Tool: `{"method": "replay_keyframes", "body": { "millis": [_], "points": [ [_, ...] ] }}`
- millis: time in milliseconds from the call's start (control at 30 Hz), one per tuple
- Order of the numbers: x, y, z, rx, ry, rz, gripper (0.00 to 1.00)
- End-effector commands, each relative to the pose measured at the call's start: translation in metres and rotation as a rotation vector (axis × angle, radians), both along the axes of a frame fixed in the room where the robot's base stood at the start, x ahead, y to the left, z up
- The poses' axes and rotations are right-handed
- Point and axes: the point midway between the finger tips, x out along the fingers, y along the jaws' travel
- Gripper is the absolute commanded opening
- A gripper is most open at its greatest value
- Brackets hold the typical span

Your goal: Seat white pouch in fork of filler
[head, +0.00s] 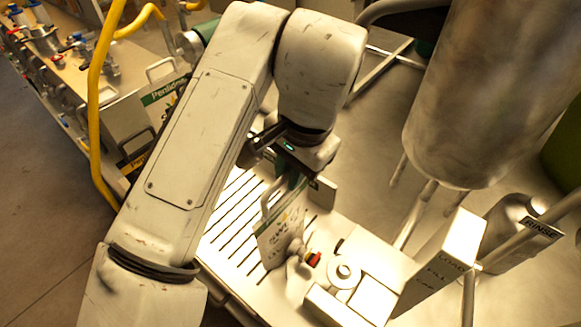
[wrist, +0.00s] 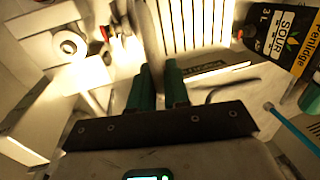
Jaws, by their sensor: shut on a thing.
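The white pouch (head: 278,232), with a green band and printed front, hangs upright below my gripper (head: 296,178) in the head view. My gripper is shut on its top edge. In the wrist view my green fingers (wrist: 160,88) are close together and the pouch is seen nearly edge-on, mostly hidden. The pouch's lower right corner is beside a pale fitting with a red-orange end (head: 314,259), on the filler's side. I cannot tell whether they touch. The filler's deck carries a round fitting (head: 345,271); the fork itself is not clear.
A slotted drain tray (head: 232,228) lies under and left of the pouch. A box lettered LOAD, FILL, CAP (head: 440,268) stands right. A large steel tank (head: 485,90) stands behind. A black-and-yellow SOUR pouch (wrist: 280,35) shows at the wrist view's right. A yellow hose (head: 95,100) runs at left.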

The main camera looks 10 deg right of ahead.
Motion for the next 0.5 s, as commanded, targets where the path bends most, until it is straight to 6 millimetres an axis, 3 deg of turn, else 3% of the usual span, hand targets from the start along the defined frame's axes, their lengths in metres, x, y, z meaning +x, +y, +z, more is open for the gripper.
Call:
{"method": "replay_keyframes", "body": {
  "millis": [467, 500],
  "points": [
    [-0.0001, 0.0001, -0.005, 0.0, 0.0, 0.0, 0.0],
    [-0.0001, 0.0001, -0.005, 0.0, 0.0, 0.0, 0.19]
  ]
}}
